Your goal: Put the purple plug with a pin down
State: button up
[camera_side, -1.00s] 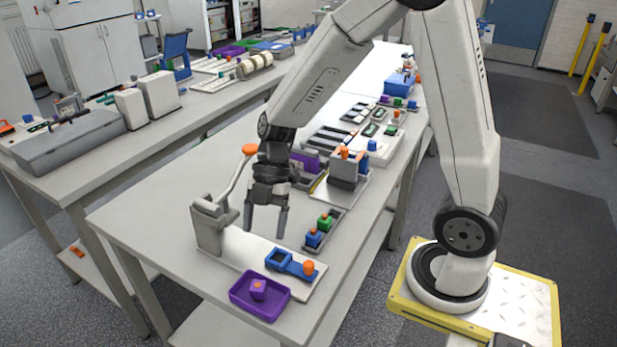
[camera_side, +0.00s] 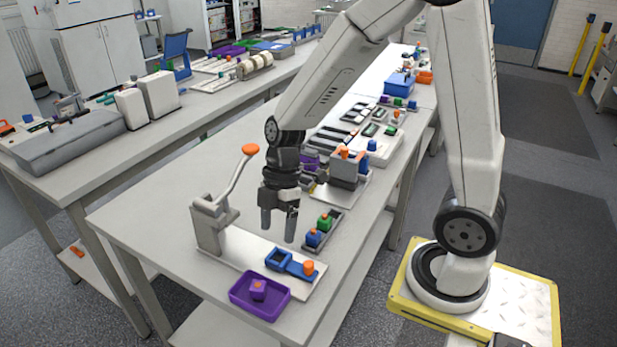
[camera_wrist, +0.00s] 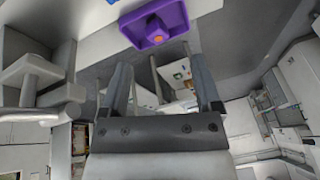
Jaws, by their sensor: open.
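The purple plug (camera_side: 258,289) has a small orange pin on top and sits inside the purple tray (camera_side: 238,300) at the near end of the table. In the wrist view the purple tray (camera_wrist: 128,24) is at the top, with the plug (camera_wrist: 157,31) and its orange pin inside. My gripper (camera_side: 278,228) is open and empty, pointing down above the table, behind and above the tray. Its two fingers (camera_wrist: 160,88) stand apart in the wrist view with nothing between them.
A lever press (camera_side: 208,228) with an orange-knobbed handle stands left of my gripper. Its base plate carries a blue fixture (camera_side: 290,264) with an orange knob. A rack with blue and green plugs (camera_side: 322,228) lies to the right. Open table (camera_side: 150,205) lies to the left.

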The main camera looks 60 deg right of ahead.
jog(key=s+d+m+t+h, duration=0.1)
jog(key=m, duration=0.4)
jog(key=d+m+t+h, duration=0.1)
jog(key=m, duration=0.4)
jog(key=s+d+m+t+h, duration=0.1)
jog(key=m+h, duration=0.1)
jog(key=m, duration=0.3)
jog(key=shift+s+d+f, duration=0.15)
jog(key=shift+s+d, duration=0.05)
jog(key=shift+s, duration=0.1)
jog(key=shift+c, duration=0.2)
dwell(0.7)
